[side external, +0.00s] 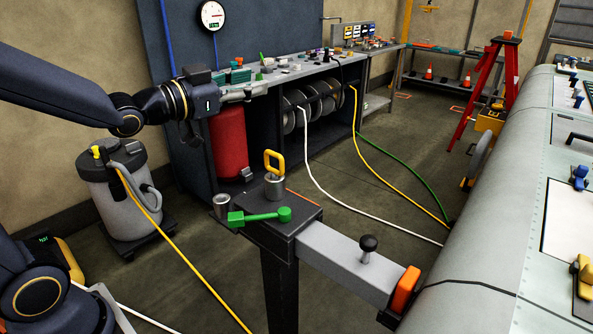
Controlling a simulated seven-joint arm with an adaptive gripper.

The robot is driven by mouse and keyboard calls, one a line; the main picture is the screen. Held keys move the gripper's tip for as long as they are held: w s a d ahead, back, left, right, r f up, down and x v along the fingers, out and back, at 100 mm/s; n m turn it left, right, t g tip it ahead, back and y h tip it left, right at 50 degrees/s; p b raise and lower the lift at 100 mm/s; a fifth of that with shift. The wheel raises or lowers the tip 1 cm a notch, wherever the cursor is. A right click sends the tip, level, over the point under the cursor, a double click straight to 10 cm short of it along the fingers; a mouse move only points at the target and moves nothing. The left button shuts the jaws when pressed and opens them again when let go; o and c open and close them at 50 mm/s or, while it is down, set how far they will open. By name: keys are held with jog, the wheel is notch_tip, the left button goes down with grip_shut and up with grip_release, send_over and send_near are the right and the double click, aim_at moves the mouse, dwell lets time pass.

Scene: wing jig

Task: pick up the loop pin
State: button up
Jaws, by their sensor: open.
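The loop pin (273,163) shows a yellow loop handle standing upright out of a short metal cylinder (275,187) on the dark stand. Its lower part is hidden inside or behind the cylinder. My gripper (189,143) is open and empty at the end of my arm, left of the loop and a little higher in the picture. It is apart from the pin.
A green lever (258,217) lies in front of the pin on the dark stand (290,228), with a small grey cup (221,205) to its left. A grey beam with a black knob (369,244) and an orange block (404,289) runs right to the large grey wing (478,240).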

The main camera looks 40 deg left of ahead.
notch_tip(320, 180, down, 5)
jog(key=w+m+t+h, duration=0.1)
jog(key=w+h, duration=0.2)
jog(key=n+g+y, duration=0.1)
jog(key=n, duration=0.3)
send_near(267, 156)
jog(key=w, duration=0.1)
jog(key=w+f, duration=0.1)
jog(key=w, duration=0.1)
jog(key=shift+d, duration=0.2)
jog(key=x, duration=0.6)
jog(key=shift+w+a, duration=0.1)
jog(key=shift+w, duration=0.55)
jog(key=shift+c, duration=0.4)
grip_shut()
